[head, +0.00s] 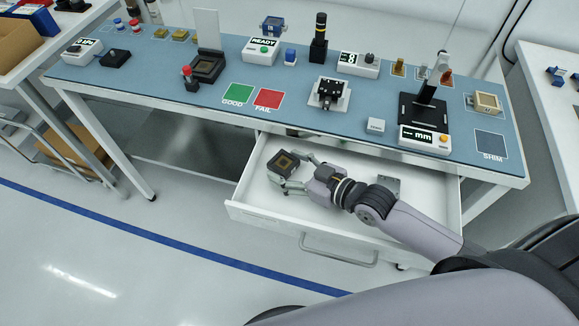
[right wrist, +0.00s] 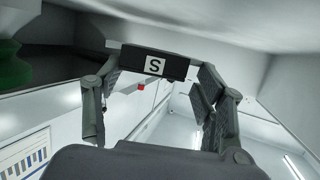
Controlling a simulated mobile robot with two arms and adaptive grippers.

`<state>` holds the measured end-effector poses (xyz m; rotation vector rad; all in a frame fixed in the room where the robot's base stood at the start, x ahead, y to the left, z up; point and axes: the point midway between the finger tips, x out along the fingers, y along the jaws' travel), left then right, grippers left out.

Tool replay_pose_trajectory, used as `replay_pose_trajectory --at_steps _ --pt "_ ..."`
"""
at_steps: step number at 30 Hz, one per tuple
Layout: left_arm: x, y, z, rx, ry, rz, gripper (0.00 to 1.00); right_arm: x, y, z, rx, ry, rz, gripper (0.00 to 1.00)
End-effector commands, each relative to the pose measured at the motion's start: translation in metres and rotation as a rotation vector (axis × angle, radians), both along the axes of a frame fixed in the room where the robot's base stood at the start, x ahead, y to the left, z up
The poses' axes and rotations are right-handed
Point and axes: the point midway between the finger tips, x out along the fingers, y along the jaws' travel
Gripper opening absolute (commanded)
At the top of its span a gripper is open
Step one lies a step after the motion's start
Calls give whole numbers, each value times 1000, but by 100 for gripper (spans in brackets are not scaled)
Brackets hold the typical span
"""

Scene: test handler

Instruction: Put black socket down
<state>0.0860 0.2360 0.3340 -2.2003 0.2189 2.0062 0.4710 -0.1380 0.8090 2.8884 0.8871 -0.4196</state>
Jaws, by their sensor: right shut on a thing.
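The black socket (head: 284,163), a square dark block with a brown-gold centre, is in the open white drawer (head: 252,212), towards its left end. My right gripper (head: 288,171) reaches in from the right and is shut on it, a finger on each side. In the right wrist view the socket (right wrist: 180,67) shows side-on between the fingers, with a white "S" label. I cannot tell whether its underside touches the drawer floor. My left gripper is not in view.
A small grey plate (head: 388,184) lies in the drawer beneath my forearm. The blue-topped table (head: 220,118) above holds a green GOOD pad (head: 238,94), a red FAIL pad (head: 268,98), a dark fixture (head: 207,67) and several instruments. The drawer's left front floor is clear.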

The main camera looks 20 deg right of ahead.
Motion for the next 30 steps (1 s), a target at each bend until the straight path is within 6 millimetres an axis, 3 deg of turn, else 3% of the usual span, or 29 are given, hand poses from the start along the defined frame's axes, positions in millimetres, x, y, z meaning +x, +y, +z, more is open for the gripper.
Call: replay_pose_trajectory --at_steps 7,8,16,26,30 --pt "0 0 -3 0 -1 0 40 -3 1 -14 1 19 1 33" --pt "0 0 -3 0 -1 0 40 -4 1 -15 1 23 1 65" --pt "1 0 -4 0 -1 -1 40 -6 2 -18 3 30 1 83" --pt "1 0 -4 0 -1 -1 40 -6 2 -18 5 31 1 85" --pt "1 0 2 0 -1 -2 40 -5 2 -6 6 30 1 85"
